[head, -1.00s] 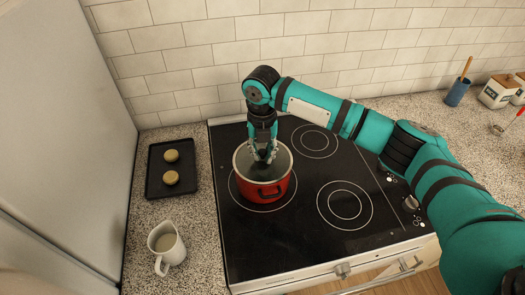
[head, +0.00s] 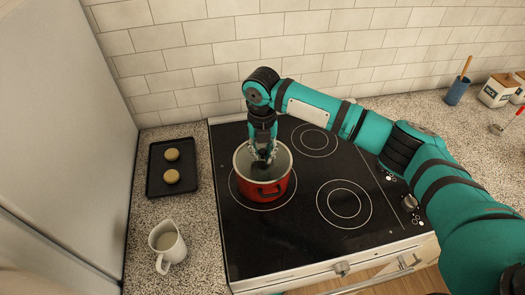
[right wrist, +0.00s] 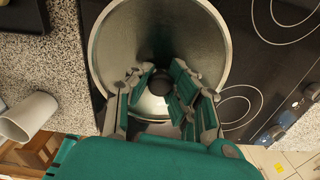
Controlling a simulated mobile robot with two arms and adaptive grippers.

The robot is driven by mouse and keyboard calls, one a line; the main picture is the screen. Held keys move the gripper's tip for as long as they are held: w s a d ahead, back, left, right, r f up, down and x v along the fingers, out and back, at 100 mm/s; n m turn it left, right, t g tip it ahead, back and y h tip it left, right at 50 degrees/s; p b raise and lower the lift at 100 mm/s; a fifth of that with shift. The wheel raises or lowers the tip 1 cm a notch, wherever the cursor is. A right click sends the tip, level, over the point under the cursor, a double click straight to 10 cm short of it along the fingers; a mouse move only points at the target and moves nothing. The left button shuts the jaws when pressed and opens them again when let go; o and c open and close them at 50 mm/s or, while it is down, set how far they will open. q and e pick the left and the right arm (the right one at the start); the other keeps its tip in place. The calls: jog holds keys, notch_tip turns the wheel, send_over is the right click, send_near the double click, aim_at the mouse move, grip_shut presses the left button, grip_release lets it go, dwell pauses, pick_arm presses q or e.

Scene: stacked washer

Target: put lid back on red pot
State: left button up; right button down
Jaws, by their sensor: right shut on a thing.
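The red pot (head: 264,192) stands on the left front burner of the black stove, its dark handle facing me. My right gripper (head: 262,160) points straight down at the middle of the pot's top. In the right wrist view, the right gripper (right wrist: 160,95) has its fingers around a small dark knob (right wrist: 163,76). It appears shut on this knob, which looks like the lid's. A grey round surface with a pale rim fills the pot's top. I cannot tell whether the lid sits fully on the rim. My left gripper is not in view.
A black tray (head: 172,190) with two round tan pieces lies left of the stove. A white jug (head: 166,244) stands in front of it. The other burners (head: 343,204) are clear. A blue cup (head: 457,91) and white canisters (head: 497,91) stand far right.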

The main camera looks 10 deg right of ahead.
jog(key=shift+p, duration=0.4)
dwell(0.5)
jog(key=c, duration=1.2)
grip_release()
jog(key=o, duration=0.5)
jog(key=shift+r+p, duration=3.5)
jog(key=shift+r, duration=0.05)
